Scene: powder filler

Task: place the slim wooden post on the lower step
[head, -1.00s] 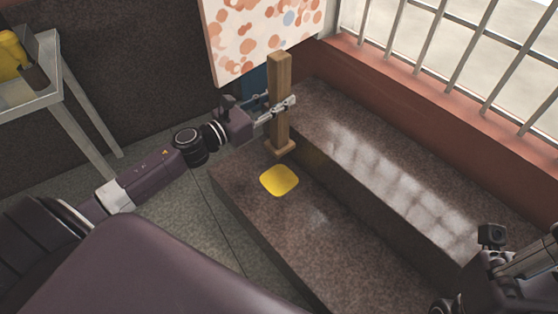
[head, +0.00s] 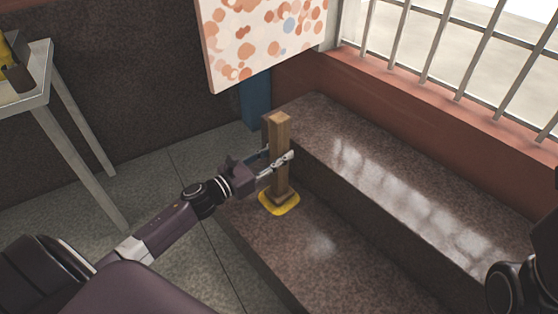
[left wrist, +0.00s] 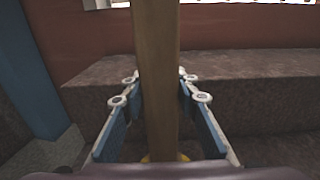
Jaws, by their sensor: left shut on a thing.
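The slim wooden post (head: 280,150) stands upright over the yellow patch (head: 266,206) on the lower step (head: 325,250). Its wider foot is at the patch, with yellow showing around it; I cannot tell whether it touches or hovers just above. My left gripper (head: 277,163) is shut on the post at about mid-height. In the left wrist view the post (left wrist: 158,80) runs upright between the two blue-padded fingers, and its foot is hidden. My right gripper is not in view; only a dark part of my right arm shows at the right edge.
The upper step (head: 400,180) rises right behind the post. A spotted panel (head: 262,40) hangs above, with a blue post (head: 254,103) below it. A barred window (head: 450,45) is at the right. A pale table (head: 45,85) stands at the left. The lower step's front is clear.

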